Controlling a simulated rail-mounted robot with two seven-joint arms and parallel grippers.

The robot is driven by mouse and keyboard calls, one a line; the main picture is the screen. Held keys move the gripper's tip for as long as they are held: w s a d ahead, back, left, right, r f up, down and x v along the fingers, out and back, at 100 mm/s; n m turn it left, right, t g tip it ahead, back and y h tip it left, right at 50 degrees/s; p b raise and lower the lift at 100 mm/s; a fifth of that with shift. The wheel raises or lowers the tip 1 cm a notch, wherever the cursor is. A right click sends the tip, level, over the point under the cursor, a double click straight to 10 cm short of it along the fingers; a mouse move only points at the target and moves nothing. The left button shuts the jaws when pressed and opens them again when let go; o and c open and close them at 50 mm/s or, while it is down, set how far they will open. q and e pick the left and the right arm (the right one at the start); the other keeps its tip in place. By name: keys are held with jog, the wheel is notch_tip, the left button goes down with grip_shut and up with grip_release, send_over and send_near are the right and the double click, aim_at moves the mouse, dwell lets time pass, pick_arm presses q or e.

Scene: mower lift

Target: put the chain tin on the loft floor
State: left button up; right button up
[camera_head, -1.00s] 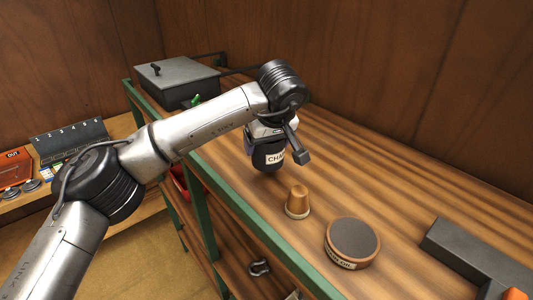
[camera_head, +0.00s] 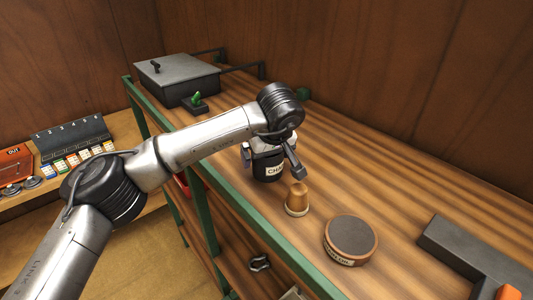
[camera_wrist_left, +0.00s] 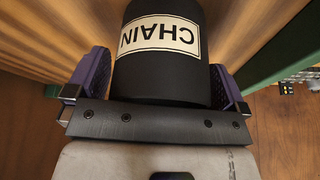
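The chain tin (camera_head: 268,171) is a black round tin with a white CHAIN label. It is upright over the striped wooden top board (camera_head: 340,140) of the green-framed rack; I cannot tell whether its base touches the board. In the left wrist view the tin (camera_wrist_left: 160,72) fills the space between the two purple-padded fingers, and its label reads upside down. My left gripper (camera_head: 267,152) is shut on the tin, one finger on each side. I cannot tell which surface is the loft floor. My right gripper is not in view.
A tan cone-like piece (camera_head: 297,199) stands close in front of the tin, with a round brown tin (camera_head: 350,240) beyond it to the right. A grey box (camera_head: 177,80) and a green-topped item (camera_head: 196,102) stand at the back left. The board behind the tin is clear.

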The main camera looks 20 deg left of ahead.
pick_arm(q)
jog(key=shift+r, duration=0.4)
jog(key=b+v, duration=0.1)
jog(key=v, duration=1)
jog(key=shift+s+d+r+b, duration=0.15)
jog(key=shift+d+r+b, duration=0.1)
jog(key=shift+b, duration=0.15)
jog(key=shift+f, duration=0.1)
